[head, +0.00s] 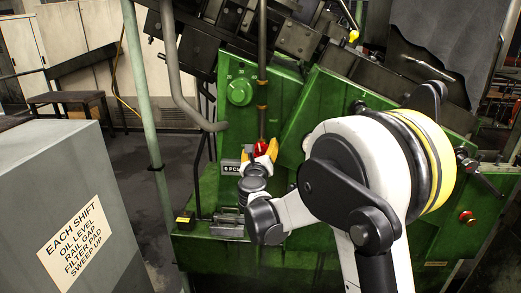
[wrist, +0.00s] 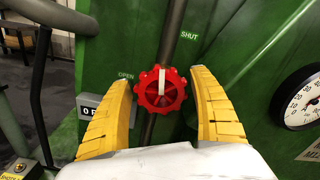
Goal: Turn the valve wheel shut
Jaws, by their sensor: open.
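The red valve wheel (wrist: 161,90) sits on a dark vertical pipe on the green machine, with a pale bar across its middle standing upright. In the wrist view, the label OPEN (wrist: 125,77) is to its left and SHUT (wrist: 189,36) is above right. My gripper (wrist: 162,98) is open, its yellow fingers on either side of the wheel with gaps visible. I cannot tell how far the wheel is in depth. In the head view the wheel (head: 260,148) shows small and red between the fingertips of my gripper (head: 259,158), partly hidden by them.
The green machine (head: 215,185) fills the middle. A counter (wrist: 90,107) is left of the wheel and a round gauge (wrist: 299,97) at the right. A grey cabinet (head: 65,200) with a notice stands at the left. A pale green post (head: 143,90) rises beside the machine.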

